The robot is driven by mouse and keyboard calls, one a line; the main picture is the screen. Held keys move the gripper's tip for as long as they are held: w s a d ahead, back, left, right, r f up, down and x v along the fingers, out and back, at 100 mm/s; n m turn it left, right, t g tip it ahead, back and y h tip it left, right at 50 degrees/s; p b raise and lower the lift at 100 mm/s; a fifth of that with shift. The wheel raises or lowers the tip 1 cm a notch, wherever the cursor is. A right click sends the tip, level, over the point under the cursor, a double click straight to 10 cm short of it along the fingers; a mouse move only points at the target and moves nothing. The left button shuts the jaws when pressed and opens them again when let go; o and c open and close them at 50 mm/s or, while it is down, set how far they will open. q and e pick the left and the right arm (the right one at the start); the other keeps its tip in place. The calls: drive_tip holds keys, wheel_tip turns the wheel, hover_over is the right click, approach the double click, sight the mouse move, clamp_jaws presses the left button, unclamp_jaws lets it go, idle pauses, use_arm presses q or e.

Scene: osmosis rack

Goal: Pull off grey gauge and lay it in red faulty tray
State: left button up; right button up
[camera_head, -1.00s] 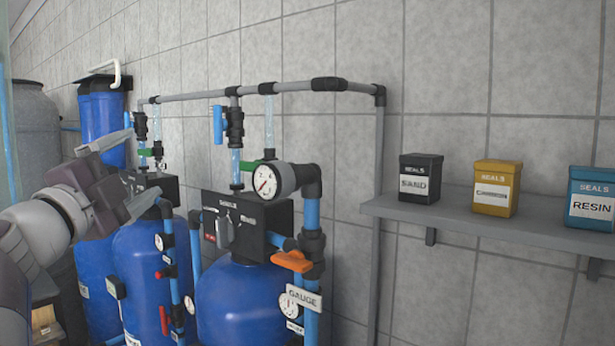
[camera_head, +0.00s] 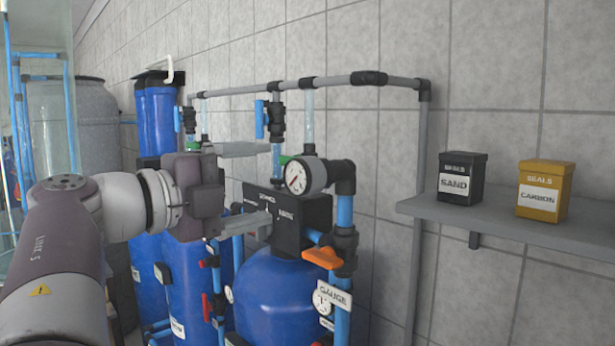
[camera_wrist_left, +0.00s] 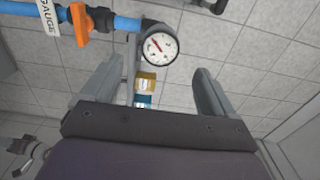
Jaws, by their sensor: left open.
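The grey gauge (camera_head: 299,176) has a white dial with a red needle and sits on the pipework at the top of the front blue tank. It also shows in the left wrist view (camera_wrist_left: 160,45), just beyond the fingertips and roughly between them. My left gripper (camera_head: 262,188) is open and empty, its two fingers one above the other, left of the gauge and apparently apart from it. In the left wrist view the left gripper (camera_wrist_left: 160,72) has its fingers wide apart. The red faulty tray is not in view.
An orange valve handle (camera_head: 323,258) and a GAUGE plate (camera_head: 335,297) with a smaller dial sit below the gauge. A grey pipe (camera_head: 335,82) runs above. A wall shelf (camera_head: 520,230) at the right holds a black SAND box (camera_head: 462,179) and a yellow CARBON box (camera_head: 545,190).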

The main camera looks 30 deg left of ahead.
sight(295, 178)
use_arm(q)
drive_tip(key=shift+p+x, duration=0.7)
drive_tip(key=shift+x, duration=3.3)
drive_tip(key=shift+a, duration=0.1)
drive_tip(key=c, duration=1.4)
drive_tip(key=shift+b+v, duration=0.45)
drive_tip(key=shift+v, duration=2.5)
